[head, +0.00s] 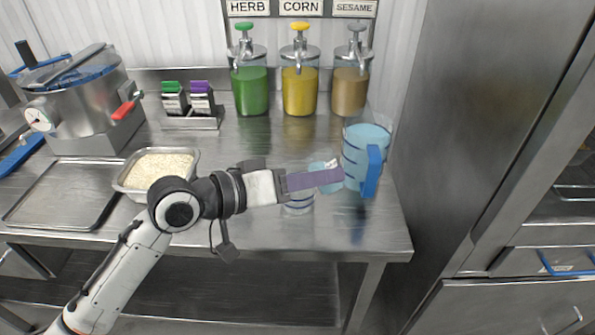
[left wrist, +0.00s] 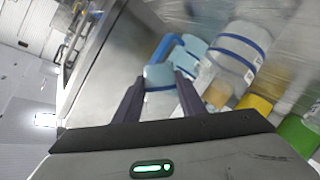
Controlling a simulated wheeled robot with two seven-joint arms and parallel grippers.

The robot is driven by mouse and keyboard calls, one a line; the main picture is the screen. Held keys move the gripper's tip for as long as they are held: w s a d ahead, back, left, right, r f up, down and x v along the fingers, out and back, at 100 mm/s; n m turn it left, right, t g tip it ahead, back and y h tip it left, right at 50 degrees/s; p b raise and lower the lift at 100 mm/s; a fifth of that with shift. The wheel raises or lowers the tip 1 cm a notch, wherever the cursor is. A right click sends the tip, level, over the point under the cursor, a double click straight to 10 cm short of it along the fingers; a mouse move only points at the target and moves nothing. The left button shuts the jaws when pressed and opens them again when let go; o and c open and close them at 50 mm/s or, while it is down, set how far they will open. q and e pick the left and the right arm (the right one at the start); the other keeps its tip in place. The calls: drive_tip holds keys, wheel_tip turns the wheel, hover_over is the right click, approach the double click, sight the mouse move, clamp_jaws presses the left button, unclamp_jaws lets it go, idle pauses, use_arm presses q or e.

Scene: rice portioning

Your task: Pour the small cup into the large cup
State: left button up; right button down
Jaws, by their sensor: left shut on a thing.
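The large cup (head: 355,160) is a clear blue-tinted jug with dark blue bands and a blue handle; it stands upright at the counter's right end. My left gripper (head: 336,176), with purple fingers, is shut on a small light-blue cup, just left of the large cup. The small cup (left wrist: 158,76) sits between the fingertips in the left wrist view; in the head view the fingers hide much of it. Its tilt and contents are unclear. My right gripper is out of view.
Herb (head: 251,92), corn (head: 299,92) and sesame (head: 350,90) dispensers line the back. A rice pan (head: 128,187), flat tray (head: 35,215) and steel cooker (head: 95,110) are left. A tall steel cabinet (head: 450,130) bounds the right.

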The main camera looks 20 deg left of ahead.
use_arm(q)
drive_tip(key=shift+w+a+r+n, duration=0.1)
drive_tip(key=shift+r+n, duration=0.2)
drive_tip(key=shift+n, duration=0.1)
idle(0.3)
drive_tip(key=shift+f+n+h+b, duration=0.45)
drive_tip(key=shift+n+h+b, duration=0.2)
drive_tip(key=shift+b, duration=0.75)
drive_tip(key=shift+a+r+n+h+b, duration=0.1)
drive_tip(key=shift+r+n+h+b, duration=0.25)
drive_tip(key=shift+n, duration=0.4)
drive_tip(key=shift+a+r+n+h+b, duration=0.1)
drive_tip(key=shift+r+n+h+b, duration=0.2)
drive_tip(key=shift+n, duration=0.4)
idle(0.9)
drive_tip(key=shift+w+a+r+n+p, duration=0.45)
drive_tip(key=shift+a+n, duration=0.1)
drive_tip(key=shift+n, duration=0.25)
idle(0.6)
drive_tip(key=shift+a+f+n+h, duration=0.1)
drive_tip(key=shift+f+n+h, duration=0.3)
drive_tip(key=shift+n, duration=0.1)
idle(0.6)
